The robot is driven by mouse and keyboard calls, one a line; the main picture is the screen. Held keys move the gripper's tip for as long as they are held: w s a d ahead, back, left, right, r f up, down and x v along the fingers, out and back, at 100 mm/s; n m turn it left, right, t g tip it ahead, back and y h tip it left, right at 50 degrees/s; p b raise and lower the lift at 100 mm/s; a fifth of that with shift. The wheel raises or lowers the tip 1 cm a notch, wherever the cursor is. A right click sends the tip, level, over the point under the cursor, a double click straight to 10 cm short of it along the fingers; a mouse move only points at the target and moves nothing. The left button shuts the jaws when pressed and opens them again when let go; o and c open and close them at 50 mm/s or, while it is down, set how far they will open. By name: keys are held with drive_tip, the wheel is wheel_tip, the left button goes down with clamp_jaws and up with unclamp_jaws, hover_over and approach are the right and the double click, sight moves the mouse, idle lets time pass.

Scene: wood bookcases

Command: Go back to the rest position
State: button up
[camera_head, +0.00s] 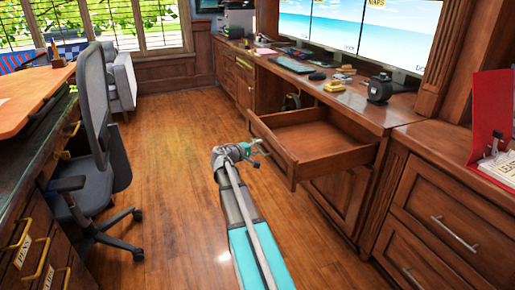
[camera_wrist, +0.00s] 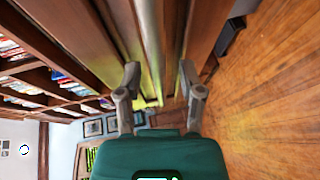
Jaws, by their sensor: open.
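My arm reaches forward in the head view, and my gripper (camera_head: 256,150) is at the front of a pulled-out wooden drawer (camera_head: 318,131). The drawer is open and looks empty. In the wrist view the two grey fingers of my gripper (camera_wrist: 159,76) stand apart. A metal bar (camera_wrist: 150,45), which looks like the drawer's handle, runs close in front of the gap between them. I cannot tell whether the fingers touch it. Nothing is gripped.
A grey office chair (camera_head: 98,140) and a wooden desk (camera_head: 30,105) stand on the left. The long counter (camera_head: 345,98) on the right holds a keyboard (camera_head: 292,64) and a black round device (camera_head: 379,89). The wooden floor (camera_head: 180,150) between is clear.

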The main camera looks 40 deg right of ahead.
idle(0.4)
drive_tip(key=s+a+r+y+p, duration=0.5)
drive_tip(key=a+r+p, duration=0.4)
drive_tip(key=a+p, duration=0.5)
drive_tip(key=s+a+r+g+y+p, duration=0.1)
drive_tip(key=s+a+r+y+p, duration=0.4)
drive_tip(key=a+r+p, duration=0.5)
drive_tip(key=s+a+r+g+y+p, duration=0.1)
drive_tip(key=s+a+r+y+p, duration=0.4)
drive_tip(key=a+p, duration=1.4)
wheel_tip(320, 180, up, 4)
drive_tip(key=shift+s+r+y, duration=0.15)
drive_tip(key=shift+s+y, duration=0.25)
drive_tip(key=shift+s, duration=0.85)
